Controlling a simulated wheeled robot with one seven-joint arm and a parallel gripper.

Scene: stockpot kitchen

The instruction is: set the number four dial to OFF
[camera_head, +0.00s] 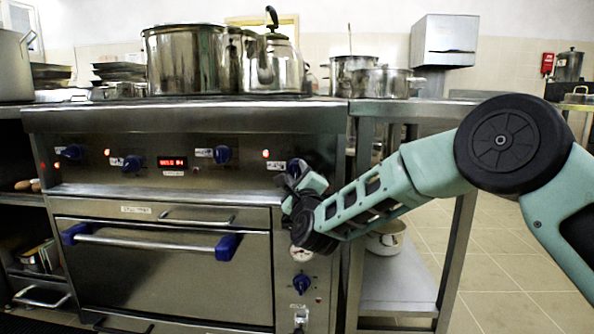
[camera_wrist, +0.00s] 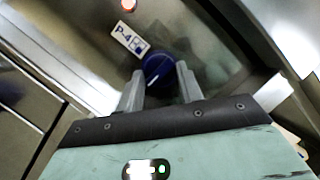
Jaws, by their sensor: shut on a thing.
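The number four dial is a round blue knob (camera_wrist: 158,67) beside a white label reading P-4 (camera_wrist: 130,40) in the wrist view. Its white pointer line faces the lower left of that view. In the head view it is the rightmost knob (camera_head: 296,166) of the panel row, partly hidden by my gripper (camera_head: 291,181). In the wrist view my gripper (camera_wrist: 158,84) has one grey finger on each side of the knob, shut on it. I cannot read an OFF mark.
A red lamp (camera_wrist: 128,5) glows by the label. Other blue knobs (camera_head: 223,154) and a red display (camera_head: 172,162) line the panel. Below are the oven door handle (camera_head: 150,241) and another blue knob (camera_head: 302,284). Pots (camera_head: 185,60) and a kettle (camera_head: 275,65) stand on top.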

